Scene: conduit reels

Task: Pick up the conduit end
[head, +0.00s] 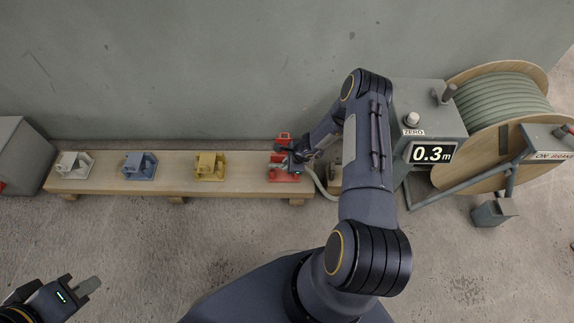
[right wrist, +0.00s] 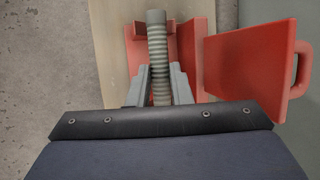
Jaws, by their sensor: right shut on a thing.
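The conduit end (right wrist: 157,42) is a grey ribbed tube in the right wrist view. It sticks out past the fingers of my right gripper (right wrist: 158,86), which is shut on it. In the head view my right gripper (head: 294,163) is at the red holder (head: 281,160) at the bench's right end. The right wrist view shows the red holder (right wrist: 186,43) around and under the conduit, its red flap with a handle (right wrist: 250,65) standing open to the right. The grey conduit (head: 319,186) runs on right, partly behind my arm. My left gripper (head: 80,288) is away at lower left; its opening is unclear.
Yellow (head: 209,166), blue (head: 139,165) and white (head: 74,162) holders stand leftward along the wooden bench (head: 240,180). A meter box (head: 432,153) reads 0.3 m. Behind it stands the conduit reel (head: 505,100) with a brake sign. The floor in front is clear.

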